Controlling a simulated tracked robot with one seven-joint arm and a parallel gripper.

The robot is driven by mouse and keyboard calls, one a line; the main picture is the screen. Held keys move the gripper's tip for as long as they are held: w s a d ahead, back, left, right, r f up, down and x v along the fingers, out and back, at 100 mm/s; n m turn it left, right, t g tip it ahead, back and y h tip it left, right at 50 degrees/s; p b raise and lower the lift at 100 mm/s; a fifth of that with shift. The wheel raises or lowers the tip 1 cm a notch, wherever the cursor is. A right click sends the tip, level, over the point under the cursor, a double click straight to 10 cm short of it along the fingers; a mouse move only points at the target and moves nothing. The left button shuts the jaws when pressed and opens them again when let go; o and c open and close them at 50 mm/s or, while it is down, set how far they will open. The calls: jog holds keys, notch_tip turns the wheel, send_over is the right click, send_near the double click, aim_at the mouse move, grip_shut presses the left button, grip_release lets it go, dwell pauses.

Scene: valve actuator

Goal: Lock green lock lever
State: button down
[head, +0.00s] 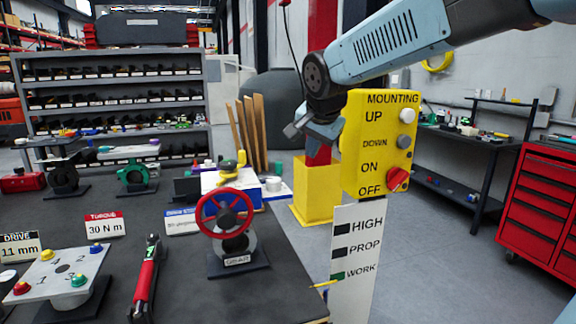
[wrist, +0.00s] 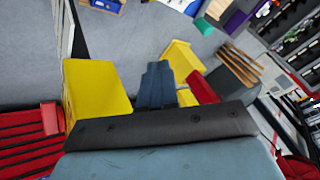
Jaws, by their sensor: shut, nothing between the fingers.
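A green valve body (head: 137,175) with a grey top plate (head: 128,152) stands on the bench at the back left in the head view. I cannot make out clearly which part of it is a lock lever. A small green switch (head: 337,276) sits beside the word WORK on a white panel. My gripper (head: 292,130) hangs in the air left of the yellow control box, far to the right of the green valve body. It is shut and empty. The wrist view shows its blue-grey fingers (wrist: 157,70) together; the green valve body is not recognisable there.
The yellow control box (head: 365,145) stands close to my arm. A red handwheel (head: 225,212) on a stand is on the dark bench (head: 190,270). A red torque wrench (head: 146,280) and a plate with coloured knobs (head: 60,270) lie at front left.

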jog(key=shift+w+a+r+m, duration=0.1)
jog(key=shift+w+a+m, duration=0.2)
jog(key=shift+w+a, duration=0.8)
jog(key=shift+s+a, duration=0.1)
jog(key=w+a+f, duration=0.3)
jog(key=w+f, duration=0.5)
jog(key=shift+w+a, duration=0.35)
